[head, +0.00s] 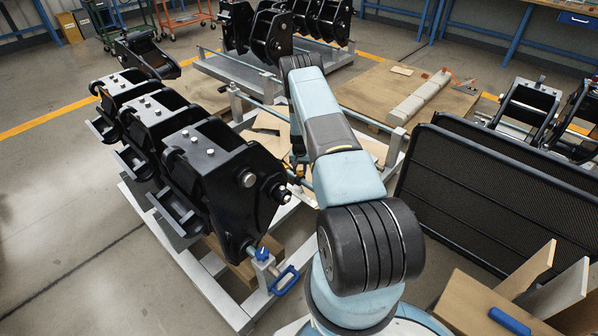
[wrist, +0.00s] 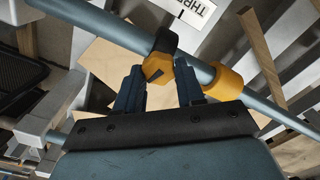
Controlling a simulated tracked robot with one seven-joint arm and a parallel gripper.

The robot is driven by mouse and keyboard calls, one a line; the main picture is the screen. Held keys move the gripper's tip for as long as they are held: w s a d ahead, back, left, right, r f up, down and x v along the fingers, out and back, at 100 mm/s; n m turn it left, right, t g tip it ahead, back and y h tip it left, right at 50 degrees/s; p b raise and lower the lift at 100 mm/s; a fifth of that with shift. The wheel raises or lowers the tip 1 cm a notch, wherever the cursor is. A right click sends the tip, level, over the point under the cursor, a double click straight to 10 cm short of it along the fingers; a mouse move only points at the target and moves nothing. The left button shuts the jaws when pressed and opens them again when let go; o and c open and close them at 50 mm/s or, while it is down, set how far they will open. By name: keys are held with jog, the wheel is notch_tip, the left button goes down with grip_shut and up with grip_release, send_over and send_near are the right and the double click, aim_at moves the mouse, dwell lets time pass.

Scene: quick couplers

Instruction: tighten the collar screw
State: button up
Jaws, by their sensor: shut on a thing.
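In the wrist view a blue-grey rod (wrist: 118,33) runs diagonally across the top. A collar (wrist: 165,42) with a dark upper part sits around it. The yellow-orange collar screw (wrist: 157,68), with an angular head, sticks out toward me. My gripper (wrist: 159,76) has its two dark blue fingers on either side of the screw head and is shut on it. The exact finger contact is partly hidden. A second yellow-orange collar (wrist: 229,80) sits on the rod just right of my right finger. In the head view my arm hides the gripper and the screw.
Black couplers (head: 225,170) stand in a row on a pale metal frame (head: 232,312) left of my arm. A dark mesh panel (head: 490,195) stands to the right. Wooden boards (head: 535,270) are at lower right. A label (wrist: 192,14) is behind the rod.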

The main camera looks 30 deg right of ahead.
aim_at(299, 171)
jog(key=shift+a+m, duration=0.45)
jog(key=shift+m, duration=0.65)
jog(key=shift+a, duration=0.1)
jog(key=o, duration=0.8)
jog(key=shift+c, duration=0.2)
jog(key=o, duration=0.3)
jog(key=shift+d, duration=0.25)
jog(key=shift+w+d+r, duration=0.1)
jog(key=shift+r, duration=0.45)
notch_tip(299, 171, up, 12)
jog(key=shift+r, duration=0.25)
